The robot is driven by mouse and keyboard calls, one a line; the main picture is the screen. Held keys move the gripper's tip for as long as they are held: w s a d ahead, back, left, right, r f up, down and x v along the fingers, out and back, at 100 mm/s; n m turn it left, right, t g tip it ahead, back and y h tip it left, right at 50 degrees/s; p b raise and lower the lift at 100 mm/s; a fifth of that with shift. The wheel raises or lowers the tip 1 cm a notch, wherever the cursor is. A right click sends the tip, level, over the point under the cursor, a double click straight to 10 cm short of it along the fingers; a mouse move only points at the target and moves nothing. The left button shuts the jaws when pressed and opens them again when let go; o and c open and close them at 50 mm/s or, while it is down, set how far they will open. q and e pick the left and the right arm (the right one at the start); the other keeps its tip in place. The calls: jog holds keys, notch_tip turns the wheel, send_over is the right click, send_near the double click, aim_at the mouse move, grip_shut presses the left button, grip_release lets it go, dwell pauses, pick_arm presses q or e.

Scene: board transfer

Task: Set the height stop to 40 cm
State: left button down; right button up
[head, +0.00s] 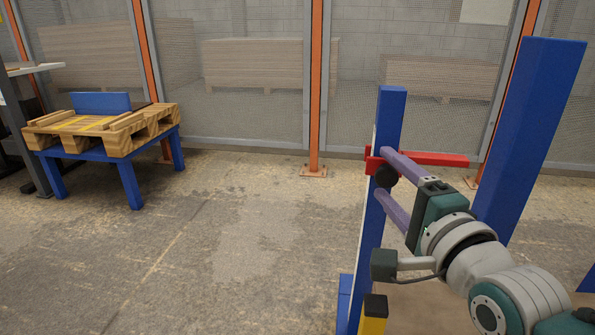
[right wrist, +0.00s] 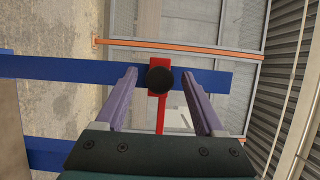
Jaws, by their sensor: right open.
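The height stop is a red slider (head: 440,159) with a black round knob (head: 386,177), mounted on a blue upright post (head: 390,115). A thin pale strip runs along the post's left edge; no marks on it can be read. My right gripper (head: 381,173) is open, its two purple fingers at the post, one above and one below the knob. In the right wrist view the knob (right wrist: 159,80) sits between the spread fingers with a gap on each side. The red slider (right wrist: 160,117) crosses the blue post (right wrist: 90,70) there. My left gripper is not in view.
A wider blue column (head: 530,130) stands to the right, behind my right arm. A yellow block with a dark top (head: 374,315) is low near the post. A wooden pallet (head: 100,125) lies on a blue stand at the left. The floor between is clear; mesh fencing (head: 255,100) closes the back.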

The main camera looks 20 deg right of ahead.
jog(key=shift+w+d, duration=0.1)
jog(key=shift+w, duration=0.5)
grip_shut()
dwell(1.1)
